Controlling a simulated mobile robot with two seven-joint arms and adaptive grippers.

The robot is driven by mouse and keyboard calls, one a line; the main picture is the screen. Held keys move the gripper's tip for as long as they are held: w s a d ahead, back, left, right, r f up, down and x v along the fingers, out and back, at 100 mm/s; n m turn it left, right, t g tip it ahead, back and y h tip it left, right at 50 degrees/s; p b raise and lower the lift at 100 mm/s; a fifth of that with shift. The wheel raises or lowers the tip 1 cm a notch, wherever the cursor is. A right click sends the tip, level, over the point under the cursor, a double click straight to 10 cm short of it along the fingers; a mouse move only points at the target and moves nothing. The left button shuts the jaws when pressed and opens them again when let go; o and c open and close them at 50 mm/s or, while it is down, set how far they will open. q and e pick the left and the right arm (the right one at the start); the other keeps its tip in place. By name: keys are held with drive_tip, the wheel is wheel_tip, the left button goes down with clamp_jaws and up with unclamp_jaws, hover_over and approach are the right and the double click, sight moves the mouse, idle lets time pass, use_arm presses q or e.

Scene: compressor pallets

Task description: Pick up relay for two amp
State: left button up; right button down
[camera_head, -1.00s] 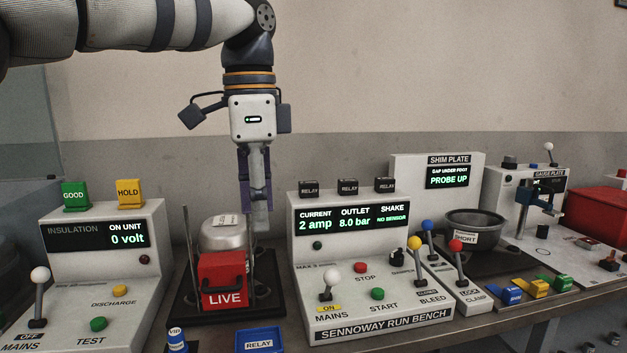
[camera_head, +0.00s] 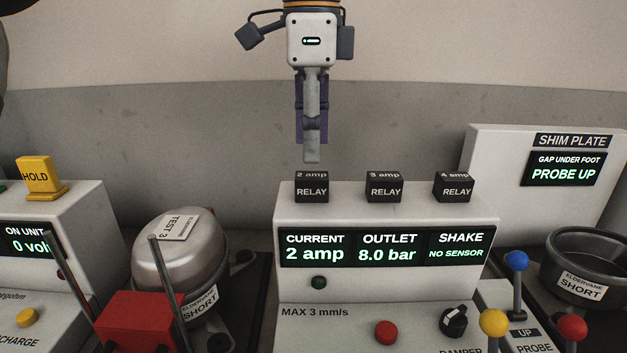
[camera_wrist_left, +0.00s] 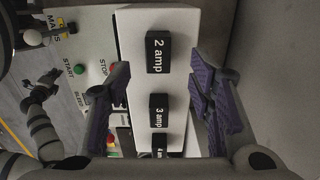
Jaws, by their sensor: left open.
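Three black relays stand in a row on top of the run bench. The 2 amp relay (camera_head: 311,188) is at the left, the 3 amp relay (camera_head: 383,188) in the middle and the 4 amp relay (camera_head: 454,188) at the right. My left gripper (camera_head: 312,158) points down just above the 2 amp relay and is apart from it. In the left wrist view the fingers are open and empty, with the 2 amp relay (camera_wrist_left: 158,52) and the 3 amp relay (camera_wrist_left: 158,110) showing between and beyond them. My right gripper (camera_wrist_left: 40,88) seems to show at the left of that view, its jaws unclear.
The run bench (camera_head: 290,212) reads CURRENT 2 amp. A metal compressor (camera_head: 170,250) and a red block (camera_head: 138,325) stand to its left. The shim plate panel (camera_head: 500,180) rises at the right. A yellow HOLD tag (camera_head: 38,178) stands at the left.

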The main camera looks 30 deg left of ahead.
sight(312, 175)
use_arm(q)
drive_tip(key=f, duration=0.5)
drive_tip(key=shift+s+f, duration=0.25)
drive_tip(key=shift+w+f, duration=0.15)
drive_tip(key=shift+f, duration=0.35)
clamp_jaws()
